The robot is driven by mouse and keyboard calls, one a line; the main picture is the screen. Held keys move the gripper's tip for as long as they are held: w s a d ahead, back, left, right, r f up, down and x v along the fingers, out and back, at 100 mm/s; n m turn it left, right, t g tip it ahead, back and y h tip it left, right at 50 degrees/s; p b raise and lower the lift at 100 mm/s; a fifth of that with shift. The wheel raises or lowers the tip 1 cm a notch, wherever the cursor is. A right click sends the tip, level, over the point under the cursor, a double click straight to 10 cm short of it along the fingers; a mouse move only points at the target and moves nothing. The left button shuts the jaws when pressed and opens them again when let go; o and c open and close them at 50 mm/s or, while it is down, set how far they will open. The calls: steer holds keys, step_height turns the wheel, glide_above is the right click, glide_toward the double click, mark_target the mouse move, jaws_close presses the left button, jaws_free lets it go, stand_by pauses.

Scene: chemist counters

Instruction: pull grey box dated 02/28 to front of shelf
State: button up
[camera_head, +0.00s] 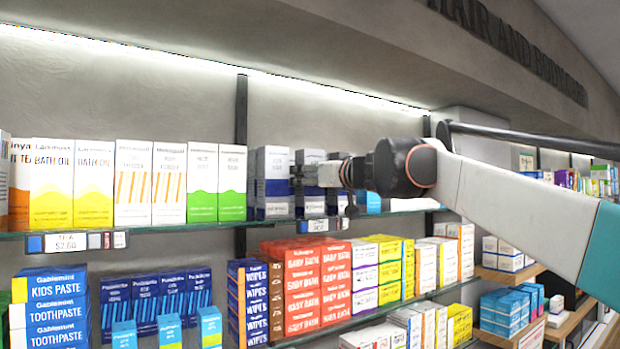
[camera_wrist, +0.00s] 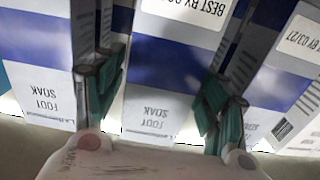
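Grey-white boxes with blue bands (camera_head: 272,165) stand on the upper shelf in the head view, with my gripper (camera_head: 312,174) at their fronts. In the wrist view, seen upside down, a foot soak box (camera_wrist: 160,62) stands between the two green-padded fingers of my gripper (camera_wrist: 160,95). Its "BEST BY" label is cut off by the frame, so its full date is hidden. One finger is on each side of this box, very close to its sides. I cannot tell whether the pads press on it.
A like box (camera_wrist: 35,60) stands on the left in the wrist view, and another (camera_wrist: 285,70), labelled 03/27, on the right. White-green boxes (camera_head: 232,183) stand left of the group in the head view. A price tag (camera_head: 318,225) is on the shelf edge below.

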stand_by(0.3)
steer(key=v, duration=1.2)
steer(key=s+d+f+m+g+h+b, duration=0.15)
steer(key=s+f+b, duration=0.45)
steer(key=f, duration=0.9)
steer(key=s+f+g+h+b, duration=0.15)
steer(key=s+f+b, duration=0.45)
steer(key=f, duration=0.8)
steer(key=s+d+f+g+b, duration=0.15)
steer(key=s+f+b, duration=0.25)
steer(key=f+b, duration=0.75)
steer(key=s+d+f+m+g+h+b, duration=0.1)
steer(key=s+d+f+b, duration=0.3)
steer(key=f, duration=1.1)
steer(key=s+d+f+m+g+h+b, duration=0.1)
steer(key=s+d+f+h+b, duration=0.3)
steer(key=f, duration=1.2)
steer(key=s+d+f+m+g+h+b, duration=0.1)
steer(key=s+d+f+m+h+b, duration=0.1)
steer(key=s+f, duration=0.7)
step_height(320, 180, down, 6)
steer(key=d+m+b, duration=0.1)
steer(key=d+b, duration=0.1)
steer(key=b, duration=0.1)
steer(key=shift+f, duration=0.15)
